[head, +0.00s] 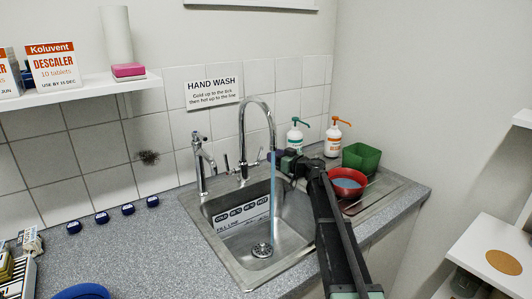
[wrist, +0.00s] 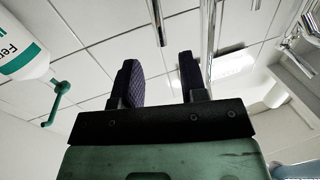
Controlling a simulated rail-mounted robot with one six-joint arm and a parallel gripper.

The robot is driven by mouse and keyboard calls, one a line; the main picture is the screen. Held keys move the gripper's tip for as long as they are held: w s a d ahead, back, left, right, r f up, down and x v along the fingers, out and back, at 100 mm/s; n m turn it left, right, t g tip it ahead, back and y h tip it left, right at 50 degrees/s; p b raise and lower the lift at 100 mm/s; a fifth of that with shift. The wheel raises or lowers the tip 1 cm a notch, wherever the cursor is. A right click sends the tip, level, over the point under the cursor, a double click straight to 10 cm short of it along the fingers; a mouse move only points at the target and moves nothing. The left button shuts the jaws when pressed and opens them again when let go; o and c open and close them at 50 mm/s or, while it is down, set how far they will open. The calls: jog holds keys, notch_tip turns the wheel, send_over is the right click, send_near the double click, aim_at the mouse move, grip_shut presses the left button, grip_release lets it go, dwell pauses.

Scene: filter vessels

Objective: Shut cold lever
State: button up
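The gooseneck tap (head: 243,135) stands behind the sink, and a thin bluish stream of water (head: 272,205) falls from its spout to the drain. A small lever (head: 227,163) shows at the left of the tap's base; no cold or hot mark is readable on it. My gripper (head: 277,158) is in front of the tap near the stream. In the wrist view my gripper (wrist: 160,78) has its two dark fingers apart. A chrome rod (wrist: 157,20) ends just beyond the gap, apparently not held.
A second, shorter tap (head: 200,165) stands to the left. Pump bottles (head: 333,139), a green tub (head: 362,158) and a red bowl (head: 347,182) are close on the right. The steel sink (head: 214,238) lies below. The left counter has several blue caps (head: 127,209).

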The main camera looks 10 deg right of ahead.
aim_at(258, 158)
jog(key=x, duration=0.9)
jog(key=shift+w+a, duration=0.2)
jog(key=shift+w, duration=0.05)
jog(key=shift+c, duration=0.3)
grip_shut()
